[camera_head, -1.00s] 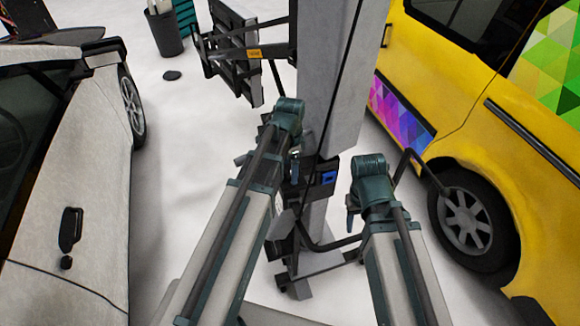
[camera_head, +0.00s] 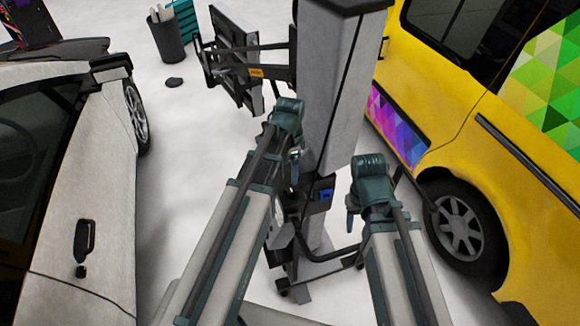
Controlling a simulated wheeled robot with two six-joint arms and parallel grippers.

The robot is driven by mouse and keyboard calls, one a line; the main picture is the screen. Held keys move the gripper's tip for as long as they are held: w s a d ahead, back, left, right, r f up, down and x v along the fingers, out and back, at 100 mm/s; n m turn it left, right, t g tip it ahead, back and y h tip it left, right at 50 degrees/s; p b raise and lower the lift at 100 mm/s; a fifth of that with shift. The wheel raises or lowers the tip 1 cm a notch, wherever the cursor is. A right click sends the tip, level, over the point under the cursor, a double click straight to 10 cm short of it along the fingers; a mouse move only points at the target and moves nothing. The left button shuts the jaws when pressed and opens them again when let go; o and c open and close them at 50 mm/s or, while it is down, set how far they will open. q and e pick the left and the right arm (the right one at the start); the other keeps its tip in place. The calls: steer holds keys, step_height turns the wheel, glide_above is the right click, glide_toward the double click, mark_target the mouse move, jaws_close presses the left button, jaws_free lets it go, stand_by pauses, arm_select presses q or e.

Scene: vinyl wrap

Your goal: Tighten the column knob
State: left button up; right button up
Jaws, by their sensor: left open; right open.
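A tall grey column (camera_head: 335,100) stands in the middle between the two vehicles. A dark box with a small blue panel (camera_head: 325,195) is low on its front. I cannot make out a knob on the column for certain. My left arm reaches up to the column's left side, and the part of my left gripper (camera_head: 295,165) that shows lies in front of the column's lower left edge. My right arm stands to the column's right, with a small part of my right gripper (camera_head: 350,207) showing beside it. The fingers are largely hidden; neither gripper visibly holds anything.
A white car (camera_head: 85,190) fills the left. A yellow van (camera_head: 450,100) with coloured patterns stands close on the right. A dark bracketed panel (camera_head: 235,55) sticks out left of the column. A dark bin (camera_head: 167,38) stands behind. Pale floor (camera_head: 190,150) is free between car and column.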

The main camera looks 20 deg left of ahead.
arm_select(q)
step_height(320, 180, up, 5)
steer(key=p, duration=0.3)
steer(key=shift+f, duration=0.15)
arm_select(e)
step_height(320, 180, up, 5)
steer(key=shift+f, duration=0.15)
arm_select(q)
steer(key=shift+f, duration=0.1)
